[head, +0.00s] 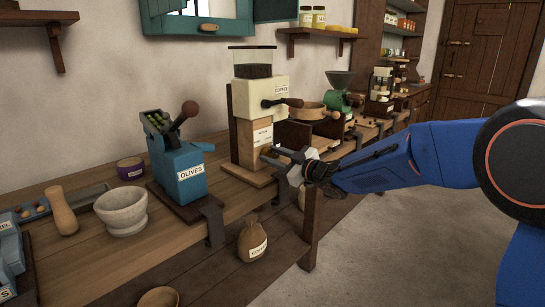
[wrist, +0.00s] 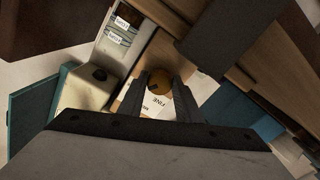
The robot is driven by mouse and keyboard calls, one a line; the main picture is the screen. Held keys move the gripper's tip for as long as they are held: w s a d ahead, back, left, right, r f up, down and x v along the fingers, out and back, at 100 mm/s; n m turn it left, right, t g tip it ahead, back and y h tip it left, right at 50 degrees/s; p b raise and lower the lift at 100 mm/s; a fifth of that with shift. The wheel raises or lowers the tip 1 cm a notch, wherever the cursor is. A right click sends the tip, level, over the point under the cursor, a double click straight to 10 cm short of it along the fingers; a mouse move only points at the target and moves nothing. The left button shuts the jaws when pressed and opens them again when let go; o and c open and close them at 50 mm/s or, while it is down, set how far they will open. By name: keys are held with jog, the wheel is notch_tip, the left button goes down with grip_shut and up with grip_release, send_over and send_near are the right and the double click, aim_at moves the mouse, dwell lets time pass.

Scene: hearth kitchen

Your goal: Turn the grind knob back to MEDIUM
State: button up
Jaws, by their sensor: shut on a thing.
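The coffee grinder (head: 245,100) is a tall cream and wood machine with a bean hopper on top and a dark side handle. A white label (head: 262,134) is on its front. My gripper (head: 272,154) reaches its lower front from the right. In the wrist view my gripper (wrist: 162,80) is shut on the round brass grind knob (wrist: 158,83), with one finger on each side. A white scale plate (wrist: 157,106) lies behind the knob and reads FINE, with other lettering partly covered. The knob's pointer cannot be made out, so its setting is unclear. The knob is hidden in the head view.
A blue olive press (head: 182,170) is clamped to the bench left of the grinder, beside a stone mortar (head: 122,211). A green grinder (head: 338,103) stands farther along. A sack (head: 252,241) sits on the lower shelf. The floor at right is open.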

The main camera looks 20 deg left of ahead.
jog(key=n, duration=0.6)
jog(key=shift+n, duration=0.4)
dwell(0.3)
jog(key=o, duration=1)
jog(key=shift+o, duration=0.2)
jog(key=shift+d, duration=0.15)
jog(key=v, duration=1.7)
jog(key=shift+d, duration=0.15)
